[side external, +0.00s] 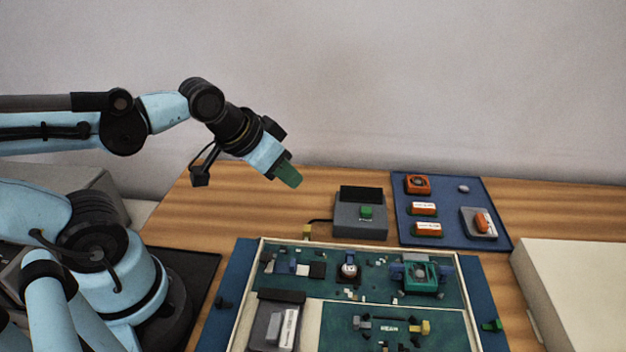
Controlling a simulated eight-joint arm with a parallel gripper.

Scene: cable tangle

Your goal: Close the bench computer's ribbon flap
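The bench computer (313,307) is an open, pale-rimmed case holding green circuit boards, at the bottom centre of the side view. I cannot pick out the ribbon flap for certain; small grey, black and yellow connector parts (390,327) sit on the lower board, too small to tell open from closed. My gripper (288,175) has green fingertips and hangs in the air above the back of the bench, up and left of the case, touching nothing. The fingers overlap from this side, so their opening is hidden. No held object shows.
A grey box (345,218) with a black top and green button stands behind the case. A blue tray (408,236) with orange parts lies back right. A large pale box (575,285) fills the right. A dark module (262,325) is at the case's front left. Bare wood (240,205) lies back left.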

